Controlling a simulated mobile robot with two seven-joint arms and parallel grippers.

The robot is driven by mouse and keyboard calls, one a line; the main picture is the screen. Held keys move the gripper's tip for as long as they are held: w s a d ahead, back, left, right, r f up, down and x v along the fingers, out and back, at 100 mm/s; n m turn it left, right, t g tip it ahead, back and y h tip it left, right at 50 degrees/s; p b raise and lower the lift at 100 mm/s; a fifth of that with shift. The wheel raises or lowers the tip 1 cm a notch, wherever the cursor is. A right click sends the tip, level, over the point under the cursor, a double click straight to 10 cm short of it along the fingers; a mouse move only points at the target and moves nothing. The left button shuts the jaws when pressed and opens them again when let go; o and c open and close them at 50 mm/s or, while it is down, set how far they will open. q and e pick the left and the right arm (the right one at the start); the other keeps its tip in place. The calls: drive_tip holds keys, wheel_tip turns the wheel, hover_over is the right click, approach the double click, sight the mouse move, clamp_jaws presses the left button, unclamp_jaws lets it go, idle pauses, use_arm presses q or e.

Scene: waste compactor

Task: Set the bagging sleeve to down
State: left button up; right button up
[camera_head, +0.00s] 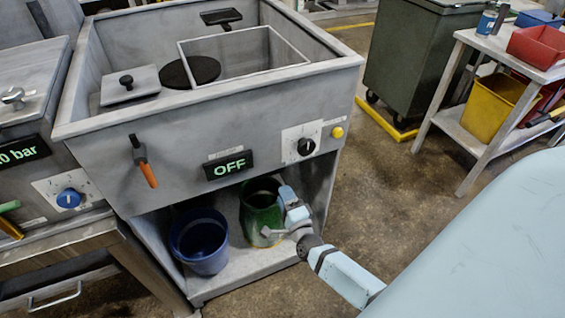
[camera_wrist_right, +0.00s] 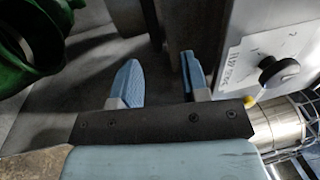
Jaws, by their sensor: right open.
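No part carries a readable label naming it as the bagging sleeve, so I cannot tell which part it is. On the grey machine front (camera_head: 195,125) a lever with an orange grip (camera_head: 147,172) hangs downward at the left. A black rotary knob (camera_head: 306,146) sits on a white plate at the right; it also shows in the wrist view (camera_wrist_right: 278,72). My right gripper (camera_head: 283,216) is low, below the knob and in front of the green bucket (camera_head: 259,208). Its blue fingers (camera_wrist_right: 156,80) are apart with nothing between them. My left gripper is out of view.
A display (camera_head: 228,164) reads OFF, and a yellow button (camera_head: 338,132) is right of the knob. A blue bucket (camera_head: 201,242) stands on the lower shelf. A dark wheeled bin (camera_head: 415,60) and a side table (camera_head: 490,42) stand at the right, with open floor before them.

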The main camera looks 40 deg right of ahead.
drive_tip(key=v, duration=0.6)
idle(0.5)
drive_tip(key=shift+s, duration=0.15)
drive_tip(key=shift+p, duration=0.35)
